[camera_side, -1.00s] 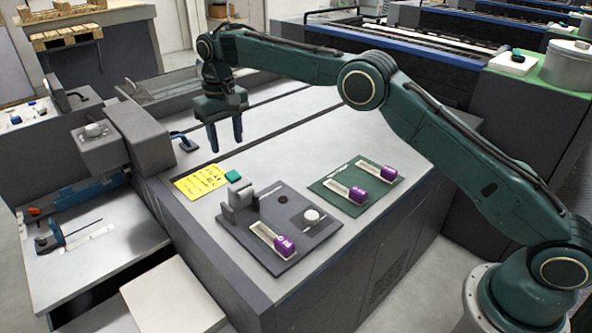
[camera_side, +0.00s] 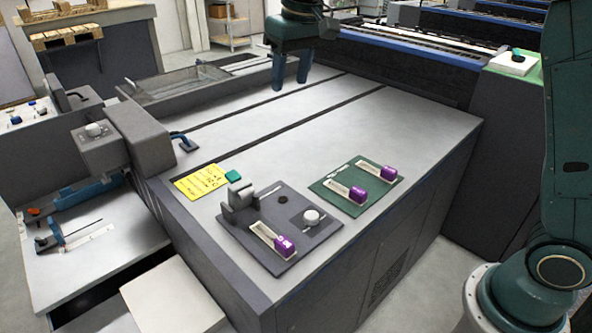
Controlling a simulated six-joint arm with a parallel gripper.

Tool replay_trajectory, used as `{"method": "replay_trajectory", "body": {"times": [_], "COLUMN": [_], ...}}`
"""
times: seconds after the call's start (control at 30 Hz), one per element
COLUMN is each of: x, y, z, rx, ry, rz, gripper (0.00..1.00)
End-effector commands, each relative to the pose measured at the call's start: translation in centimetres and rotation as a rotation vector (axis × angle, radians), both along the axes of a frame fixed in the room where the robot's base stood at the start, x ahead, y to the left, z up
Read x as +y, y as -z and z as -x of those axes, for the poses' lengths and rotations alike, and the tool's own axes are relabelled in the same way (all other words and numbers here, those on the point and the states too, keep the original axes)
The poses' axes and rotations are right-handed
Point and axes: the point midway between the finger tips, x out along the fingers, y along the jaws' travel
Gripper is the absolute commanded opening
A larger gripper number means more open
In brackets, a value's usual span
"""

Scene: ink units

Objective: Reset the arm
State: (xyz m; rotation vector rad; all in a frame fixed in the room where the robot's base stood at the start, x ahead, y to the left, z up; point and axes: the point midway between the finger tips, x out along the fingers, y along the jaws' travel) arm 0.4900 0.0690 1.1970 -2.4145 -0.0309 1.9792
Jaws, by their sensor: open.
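My gripper (camera_side: 291,80) is at the top middle of the side view, raised above the far part of the grey worktop (camera_side: 340,125). Its two blue fingers point down, apart and empty. Much of my arm is out of the picture above. A purple-ended ink unit (camera_side: 284,246) lies in a pale holder on the dark grey plate (camera_side: 312,234). Two more purple-ended units, a near one (camera_side: 357,195) and a far one (camera_side: 388,174), lie in pale holders on the green mat (camera_side: 333,201). My gripper is well apart from all of them.
The dark plate also bears a grey block (camera_side: 240,195) and a round white knob (camera_side: 311,216). A grey machine housing (camera_side: 136,138) stands at left. The worktop's middle is clear.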

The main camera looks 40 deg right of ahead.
Motion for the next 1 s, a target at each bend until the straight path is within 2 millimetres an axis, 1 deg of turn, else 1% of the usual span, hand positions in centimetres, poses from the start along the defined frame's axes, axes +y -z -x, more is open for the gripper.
{"method": "replay_trajectory", "body": {"times": [0.03,0.2,0.33,0.5,0.77,1.0], "x": [-0.5,-1.8,-2.6,-3.7,-5.1,-6.0], "y": [-0.7,-1.9,-2.5,-2.7,-1.8,0.2], "z": [1.3,5.1,8.1,12.1,18.3,23.8], "rx": [-0.014,-0.049,-0.077,-0.114,-0.169,-0.220], "ry": [0.001,0.002,0.002,0.003,0.005,0.006], "rz": [-0.001,-0.001,-0.001,0.001,0.006,0.011], "gripper": [0.47,0.47,0.47,0.47,0.47,0.47]}}
